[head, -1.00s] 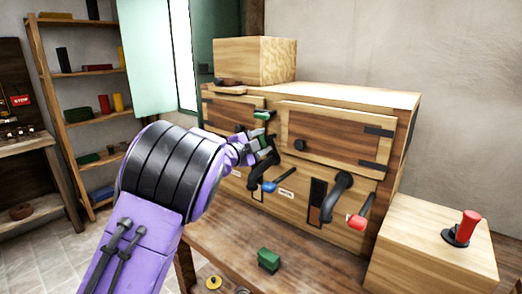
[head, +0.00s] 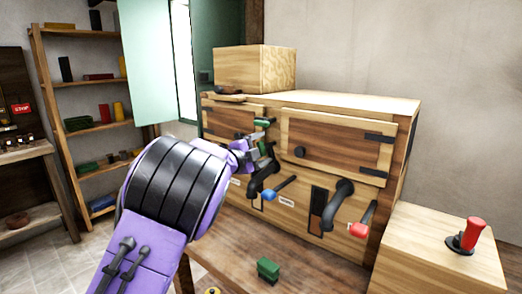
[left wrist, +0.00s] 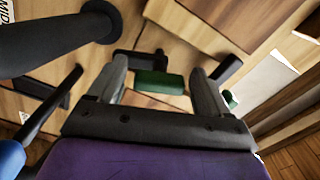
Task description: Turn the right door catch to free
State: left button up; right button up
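The wooden cabinet (head: 345,103) has a left door (head: 228,118) and a right door (head: 335,138) with a round black knob. A black catch with a green grip (head: 264,122) sits near the seam between the doors; I take it for the right door's catch. In the left wrist view the green grip (left wrist: 158,82) lies ahead between the fingers. My left gripper (head: 262,150) is at the cabinet front, just below the grip. Its fingers (left wrist: 163,88) are spread, with nothing clamped; I cannot tell whether they touch the grip. My right gripper is out of view.
Below the doors are a blue-handled lever (head: 279,188) and a red-handled lever (head: 362,220), both on black arms. A wooden box with a red joystick (head: 470,235) stands at right. A green block (head: 268,269) lies on the bench. Shelves (head: 93,130) stand at left.

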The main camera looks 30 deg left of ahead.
pick_arm(q)
jog(key=shift+s+f, duration=0.1)
jog(key=shift+s, duration=0.2)
jog(key=s+b, duration=0.2)
jog(key=s, duration=0.8)
jog(key=shift+a+b, duration=0.35)
jog(key=shift+a, duration=0.05)
